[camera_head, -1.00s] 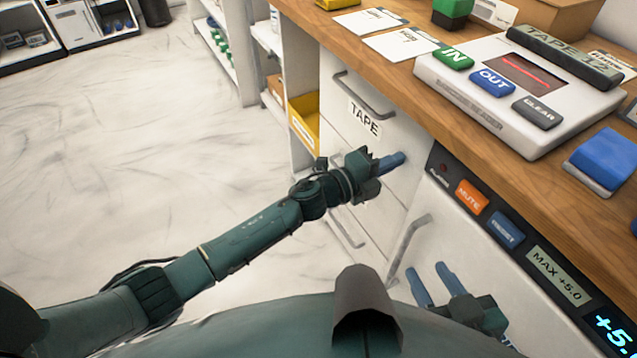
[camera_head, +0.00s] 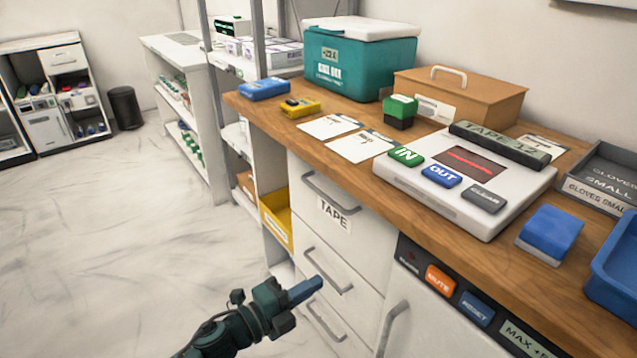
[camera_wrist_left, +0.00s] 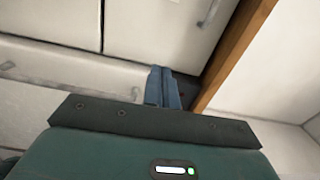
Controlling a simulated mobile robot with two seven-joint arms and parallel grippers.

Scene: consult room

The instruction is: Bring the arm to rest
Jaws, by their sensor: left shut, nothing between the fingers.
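My left gripper (camera_head: 305,290) is dark green with blue fingers. It is shut and empty, in front of the white drawers below the counter. It looks close to the lower drawers, but I cannot tell the exact gap. In the left wrist view its blue fingers (camera_wrist_left: 162,88) lie together, with white drawer fronts (camera_wrist_left: 150,30) and a wooden edge (camera_wrist_left: 232,58) beyond. My right gripper is not in the head view now.
The wooden counter (camera_head: 400,215) carries a white console (camera_head: 465,182), a teal box (camera_head: 355,62), and a blue block (camera_head: 550,232). Drawer handles (camera_head: 328,270) stick out near my left gripper. Open floor (camera_head: 120,250) lies to the left.

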